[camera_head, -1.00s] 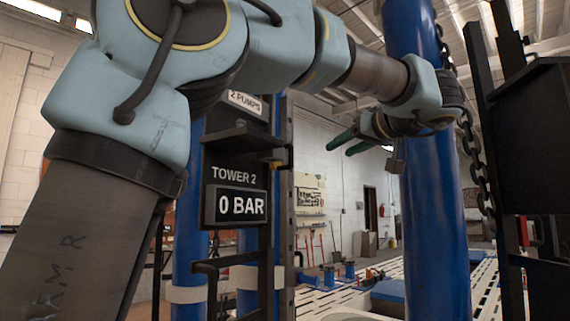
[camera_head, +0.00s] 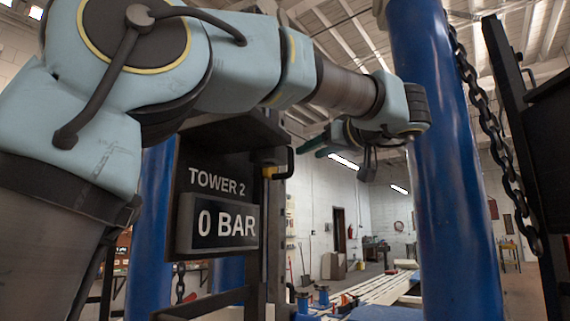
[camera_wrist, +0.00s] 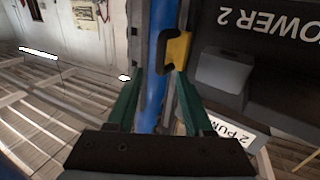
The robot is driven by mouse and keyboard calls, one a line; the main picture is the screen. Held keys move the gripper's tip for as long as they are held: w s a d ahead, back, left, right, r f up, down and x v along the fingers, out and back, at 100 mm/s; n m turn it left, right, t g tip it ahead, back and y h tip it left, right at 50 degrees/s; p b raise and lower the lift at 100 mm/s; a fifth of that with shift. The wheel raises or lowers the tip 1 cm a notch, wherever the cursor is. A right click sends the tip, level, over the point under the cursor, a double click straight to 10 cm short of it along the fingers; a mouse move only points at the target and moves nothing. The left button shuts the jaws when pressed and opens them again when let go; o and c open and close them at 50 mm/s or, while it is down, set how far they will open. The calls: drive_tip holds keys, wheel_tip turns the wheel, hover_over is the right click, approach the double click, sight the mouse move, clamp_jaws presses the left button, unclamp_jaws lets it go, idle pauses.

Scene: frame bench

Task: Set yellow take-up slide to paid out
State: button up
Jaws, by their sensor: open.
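The yellow take-up slide (camera_head: 269,172) is a small yellow block with a black hooked handle (camera_head: 284,163), on the right side of the tower 2 panel. In the wrist view the yellow slide (camera_wrist: 179,49) and its black handle (camera_wrist: 166,52) lie just beyond the fingertips, nearer the right finger. My gripper (camera_head: 309,150) has green fingers and is to the right of the slide in the head view. In the wrist view my gripper (camera_wrist: 158,82) is open, with nothing held between the fingers. Whether the right fingertip touches the slide I cannot tell.
A display reading 0 BAR (camera_head: 218,222) sits below the TOWER 2 label. A thick blue column (camera_head: 440,160) and a hanging chain (camera_head: 490,120) stand on the right, close to my wrist. A black frame (camera_head: 530,170) is at the far right.

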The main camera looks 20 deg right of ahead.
sight(293, 160)
drive_tip(key=w+p, duration=0.1)
drive_tip(key=w, duration=0.2)
drive_tip(key=w+p, duration=0.1)
drive_tip(key=w, duration=0.1)
drive_tip(key=w+a+p, duration=0.1)
drive_tip(key=w, duration=0.2)
drive_tip(key=shift+w+a+r+p, duration=0.1)
drive_tip(key=shift+w+p, duration=0.2)
drive_tip(key=shift+w+a, duration=0.1)
drive_tip(key=shift+w, duration=0.55)
drive_tip(key=shift+c, duration=0.2)
clamp_jaws()
idle(0.3)
